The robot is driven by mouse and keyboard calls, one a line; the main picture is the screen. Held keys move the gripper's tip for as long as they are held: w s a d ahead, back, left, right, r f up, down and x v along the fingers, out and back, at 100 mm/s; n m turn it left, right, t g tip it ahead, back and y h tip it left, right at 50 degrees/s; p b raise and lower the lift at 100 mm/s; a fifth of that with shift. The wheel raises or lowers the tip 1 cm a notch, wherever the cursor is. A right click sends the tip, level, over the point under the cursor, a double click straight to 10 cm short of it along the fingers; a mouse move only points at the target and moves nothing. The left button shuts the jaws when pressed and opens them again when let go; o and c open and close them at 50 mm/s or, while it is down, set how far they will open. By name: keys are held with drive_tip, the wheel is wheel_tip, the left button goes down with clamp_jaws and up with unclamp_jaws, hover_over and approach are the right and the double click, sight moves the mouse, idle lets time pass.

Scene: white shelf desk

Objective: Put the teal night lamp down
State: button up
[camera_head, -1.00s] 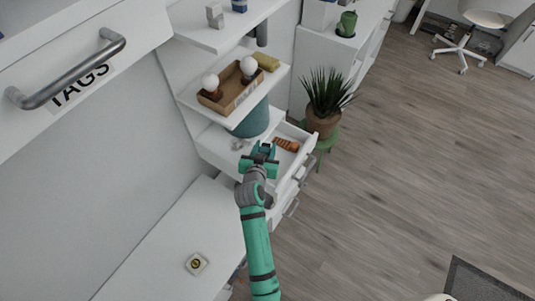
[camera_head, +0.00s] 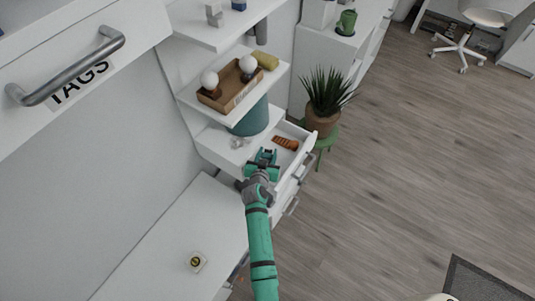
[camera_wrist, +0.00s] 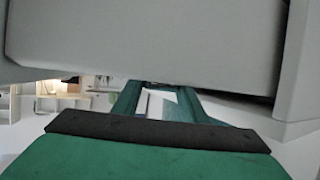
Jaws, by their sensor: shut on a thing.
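My gripper (camera_head: 263,160), green-teal like my arm, is over the near side of the white drawer unit, below the shelf with the tray. Its jaws are shut on the teal night lamp, but I cannot clearly tell the lamp from the teal fingers in the head view. In the wrist view, the teal fingers (camera_wrist: 190,105) converge beyond a green body with a dark band, and a large grey surface covers the top. A large teal rounded thing (camera_head: 252,119) stands under the shelf, just beyond my gripper; I cannot tell whether my gripper touches it.
An open drawer (camera_head: 308,146) holds an orange thing (camera_head: 285,143). A small pale thing (camera_head: 237,142) is left of my gripper. A brown tray (camera_head: 230,92) with two round white bulbs is on the shelf above. A potted plant (camera_head: 325,98) stands right. The lower desk top (camera_head: 175,240) is mostly clear.

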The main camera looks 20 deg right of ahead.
drive_tip(key=shift+f, duration=0.75)
drive_tip(key=o, duration=0.8)
